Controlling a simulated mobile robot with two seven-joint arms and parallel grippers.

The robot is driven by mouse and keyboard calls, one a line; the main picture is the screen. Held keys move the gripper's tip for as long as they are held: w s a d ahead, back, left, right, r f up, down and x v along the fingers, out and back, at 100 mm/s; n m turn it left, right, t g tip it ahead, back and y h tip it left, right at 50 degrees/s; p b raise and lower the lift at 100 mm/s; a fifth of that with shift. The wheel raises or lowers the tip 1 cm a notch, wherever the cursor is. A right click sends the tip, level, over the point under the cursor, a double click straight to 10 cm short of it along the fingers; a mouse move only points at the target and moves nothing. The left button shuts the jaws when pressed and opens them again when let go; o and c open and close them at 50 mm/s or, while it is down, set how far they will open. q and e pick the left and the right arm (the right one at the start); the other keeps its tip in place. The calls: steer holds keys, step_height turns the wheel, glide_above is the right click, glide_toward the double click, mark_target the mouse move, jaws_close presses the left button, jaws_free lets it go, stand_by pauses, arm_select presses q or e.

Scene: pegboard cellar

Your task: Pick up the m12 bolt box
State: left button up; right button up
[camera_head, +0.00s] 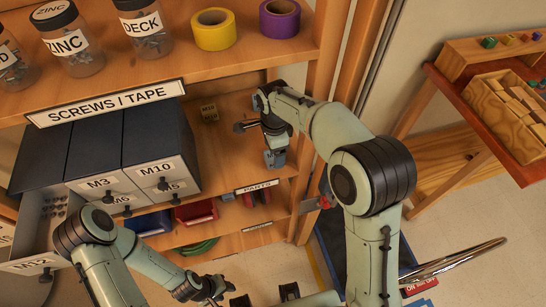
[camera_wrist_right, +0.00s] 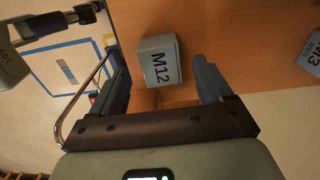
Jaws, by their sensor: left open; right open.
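The M12 bolt box (camera_wrist_right: 160,64) is a small grey box with a dark M12 label, on a wooden shelf board in the right wrist view. My right gripper (camera_wrist_right: 164,82) is open, with one finger on each side of the box in that view and a gap to each. In the head view my right gripper (camera_head: 260,142) is at the shelf's right part; I cannot clearly tell the M12 box apart there. My left gripper (camera_head: 224,293) is low at the bottom edge, open and apart from the shelf; its fingers are partly cut off.
Dark drawer units (camera_head: 110,140) stand further left, with one drawer (camera_head: 40,235) pulled out. A wooden shelf post (camera_head: 325,80) rises beside my right arm. Another labelled box (camera_wrist_right: 312,52) is at the wrist view's right edge.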

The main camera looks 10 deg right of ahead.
steer(key=shift+f, duration=1.9)
steer(key=shift+w, duration=0.1)
steer(key=c, duration=1.2)
steer(key=shift+r, duration=0.1)
steer(key=shift+c, duration=0.2)
